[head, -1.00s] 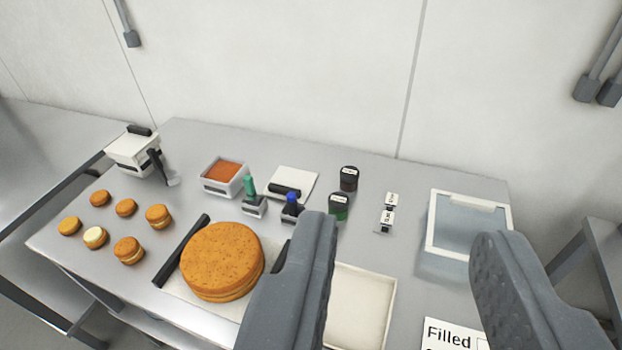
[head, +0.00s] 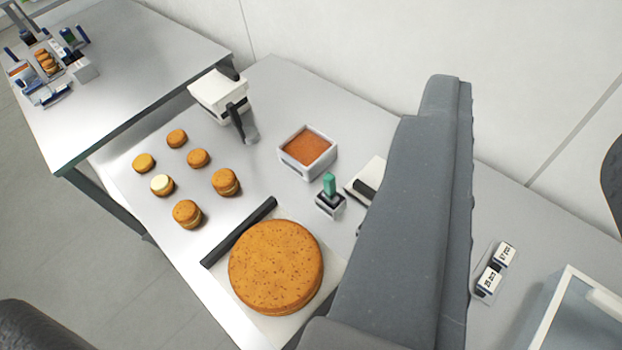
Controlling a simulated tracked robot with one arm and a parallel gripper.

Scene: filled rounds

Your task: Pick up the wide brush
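I cannot tell for certain which thing is the wide brush. A black-handled piece (head: 236,120) leans against a white box (head: 217,92) at the back left, its pale end on the table. Another dark bar (head: 365,189) lies on a white pad (head: 373,170), partly hidden by my finger. A green-handled block (head: 329,197) stands nearby. My gripper (head: 528,125) is open and empty. One large grey finger covers the middle right; the other barely shows at the right edge.
A large round cake (head: 277,265) lies on a pale board, with a black bar (head: 238,232) beside it. Several small rounds (head: 198,158) stand at left. A tray of orange filling (head: 308,148) is behind. Labelled blocks (head: 496,268) and a clear-lidded bin (head: 580,318) are right.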

